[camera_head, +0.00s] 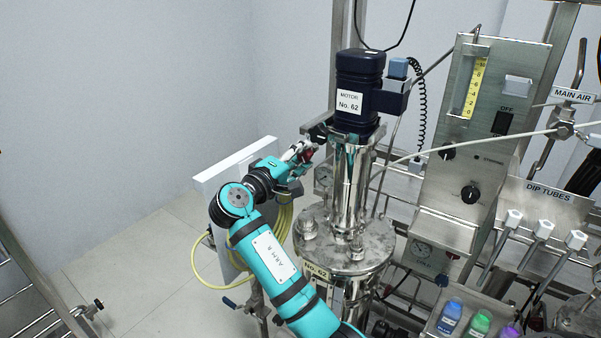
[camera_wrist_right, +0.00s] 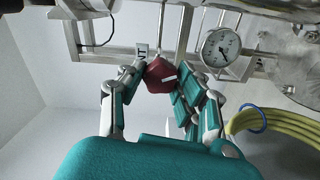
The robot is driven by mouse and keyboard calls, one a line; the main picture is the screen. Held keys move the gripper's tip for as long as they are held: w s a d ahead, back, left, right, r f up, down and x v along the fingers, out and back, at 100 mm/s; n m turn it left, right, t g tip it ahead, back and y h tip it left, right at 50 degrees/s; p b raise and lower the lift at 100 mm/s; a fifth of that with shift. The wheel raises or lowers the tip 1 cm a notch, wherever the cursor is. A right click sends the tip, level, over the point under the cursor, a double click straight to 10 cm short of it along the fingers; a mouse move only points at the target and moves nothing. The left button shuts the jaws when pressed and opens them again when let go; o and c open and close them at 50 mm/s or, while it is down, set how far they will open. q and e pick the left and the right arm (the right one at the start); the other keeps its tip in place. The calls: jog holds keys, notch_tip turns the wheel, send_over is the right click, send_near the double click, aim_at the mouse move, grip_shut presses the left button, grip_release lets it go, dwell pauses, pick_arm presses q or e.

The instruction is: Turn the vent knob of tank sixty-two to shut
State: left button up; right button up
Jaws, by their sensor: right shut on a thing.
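Tank sixty-two (camera_head: 345,248) is a steel vessel with a round lid and a plate reading No. 62. The dark blue motor labelled No. 62 (camera_head: 358,88) stands on its column. A dark red knob with a white mark (camera_wrist_right: 160,76) sits between the fingers of my right gripper (camera_wrist_right: 157,88) in the wrist view. My right gripper is shut on this knob, left of the motor column. In the head view the gripper (camera_head: 305,152) hides most of the red knob. My left gripper is not in view.
A pressure gauge (camera_wrist_right: 220,47) is close to the right of the knob. Yellow hose (camera_wrist_right: 275,125) hangs in loops nearby. A control panel (camera_head: 465,160) stands to the right, with coloured bottles (camera_head: 480,322) below it. Open floor (camera_head: 130,265) lies to the left.

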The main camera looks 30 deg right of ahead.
jog(key=m+b, duration=0.1)
jog(key=b, duration=0.1)
jog(key=m+b, duration=0.2)
jog(key=shift+f, duration=0.35)
jog(key=shift+r+m+b, duration=0.2)
jog(key=shift+m+b, duration=1)
jog(key=shift+b, duration=0.05)
jog(key=shift+r, duration=0.1)
jog(key=o, duration=1.1)
jog(key=shift+o, duration=0.2)
jog(key=shift+a, duration=0.15)
jog(key=v, duration=0.7)
jog(key=shift+a, duration=0.15)
